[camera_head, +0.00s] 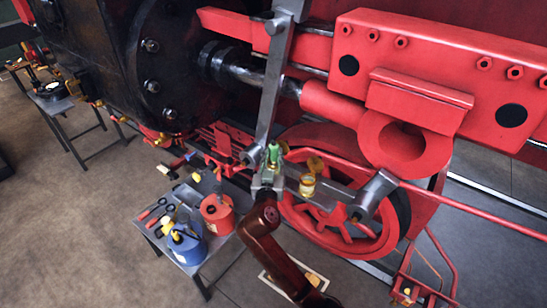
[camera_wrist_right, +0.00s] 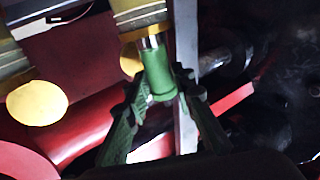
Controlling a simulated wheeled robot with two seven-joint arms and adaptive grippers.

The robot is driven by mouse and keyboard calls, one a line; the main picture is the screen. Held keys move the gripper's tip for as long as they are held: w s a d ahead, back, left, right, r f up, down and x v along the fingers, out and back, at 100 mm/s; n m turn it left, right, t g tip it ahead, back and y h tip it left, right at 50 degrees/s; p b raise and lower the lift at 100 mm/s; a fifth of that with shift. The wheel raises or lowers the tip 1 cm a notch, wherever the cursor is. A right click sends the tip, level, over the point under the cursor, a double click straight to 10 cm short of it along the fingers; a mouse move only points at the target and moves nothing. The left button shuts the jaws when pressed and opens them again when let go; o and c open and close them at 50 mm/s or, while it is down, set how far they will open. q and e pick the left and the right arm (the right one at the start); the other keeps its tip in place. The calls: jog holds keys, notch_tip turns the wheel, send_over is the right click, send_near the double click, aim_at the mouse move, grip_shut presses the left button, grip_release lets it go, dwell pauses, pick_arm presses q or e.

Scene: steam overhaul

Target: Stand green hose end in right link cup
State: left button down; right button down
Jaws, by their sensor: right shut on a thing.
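The green hose end (camera_head: 274,153) stands roughly upright in my right gripper (camera_head: 268,182), beside the grey steel link. In the right wrist view the gripper (camera_wrist_right: 165,98) has its fingers closed around the green hose end (camera_wrist_right: 158,76). Its metal tip points at the rim of a brass cup (camera_wrist_right: 140,16); whether they touch I cannot tell. In the head view a brass cup (camera_head: 307,186) sits on the grey link, right of my gripper, with another brass piece (camera_head: 316,165) behind it. Which one is the right link cup is unclear. My left gripper is not in view.
A grey rod (camera_head: 270,90) rises just behind the gripper. The red wheel (camera_head: 335,236) and red crosshead (camera_head: 400,150) lie to the right. A small table with a red can (camera_head: 217,214), a blue can (camera_head: 186,246) and tools stands at lower left.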

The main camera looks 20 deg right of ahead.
jog(key=shift+r+p, duration=1.1)
jog(key=shift+r, duration=0.9)
